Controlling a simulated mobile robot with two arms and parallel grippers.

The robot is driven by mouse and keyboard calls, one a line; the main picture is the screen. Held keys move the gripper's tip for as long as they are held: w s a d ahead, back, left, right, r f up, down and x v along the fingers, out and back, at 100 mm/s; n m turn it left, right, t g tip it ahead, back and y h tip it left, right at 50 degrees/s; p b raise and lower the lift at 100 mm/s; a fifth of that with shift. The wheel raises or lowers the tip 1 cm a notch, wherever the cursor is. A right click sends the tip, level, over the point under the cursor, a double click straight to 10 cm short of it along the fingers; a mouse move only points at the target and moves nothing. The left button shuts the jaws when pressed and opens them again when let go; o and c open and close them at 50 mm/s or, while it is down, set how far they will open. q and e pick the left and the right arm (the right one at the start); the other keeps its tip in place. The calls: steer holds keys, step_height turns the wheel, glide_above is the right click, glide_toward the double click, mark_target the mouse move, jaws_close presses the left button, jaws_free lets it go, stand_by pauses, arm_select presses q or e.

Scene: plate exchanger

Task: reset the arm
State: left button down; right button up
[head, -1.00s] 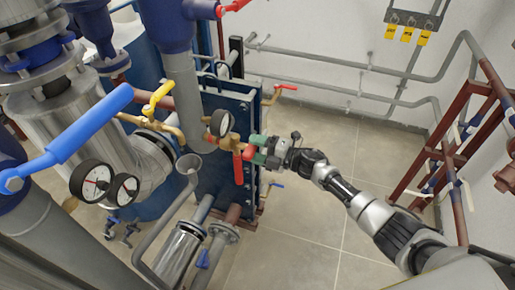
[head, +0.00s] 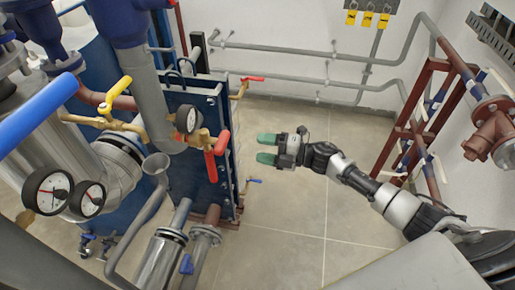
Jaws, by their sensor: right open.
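My right gripper (head: 267,149) has green fingertips that stand apart with nothing between them. It is over the open floor, to the right of the blue plate exchanger (head: 204,108) and clear of it. A red-handled valve (head: 216,147) on a brass pipe is to the left of the gripper, with a visible gap between them. My right arm stretches from the lower right corner to the gripper. My left gripper is not in view.
A gauge (head: 187,120) sits by the red valve. A blue lever (head: 38,112) and two gauges are at the left. A dark red pipe frame (head: 410,125) stands at the right. The tiled floor (head: 290,215) between is clear.

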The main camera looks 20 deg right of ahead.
stand_by(0.3)
steer(key=s+d+f+m+t+h+b, duration=0.1)
steer(key=d+f+m+t+h, duration=0.1)
steer(key=f+m+h, duration=0.5)
steer(key=s+d+f+m+t, duration=0.2)
steer(key=f+m, duration=0.2)
steer(key=f, duration=0.7)
steer(key=s+d+f+m+g+h, duration=0.1)
steer(key=s+f+m+g+h, duration=0.15)
steer(key=s+f, duration=0.4)
steer(key=s+d+f+m+g+h, duration=0.1)
steer(key=s+f+m+h, duration=0.25)
steer(key=f, duration=0.55)
steer(key=s+a+f+m+g, duration=0.1)
steer(key=s+f, duration=0.4)
steer(key=s, duration=0.6)
steer(key=s+a+f+m+g+h+b, duration=0.1)
steer(key=s+f+m+g, duration=0.3)
steer(key=s, duration=0.8)
steer(key=s+a+f+m+g+h, duration=0.1)
steer(key=s+a+f+m+g, duration=0.2)
steer(key=s+f, duration=0.5)
steer(key=s+g, duration=0.1)
steer(key=s, duration=0.2)
steer(key=shift+s+a+b, duration=0.15)
steer(key=shift+s+b, duration=0.2)
steer(key=shift+b, duration=0.05)
steer(key=shift+g, duration=0.25)
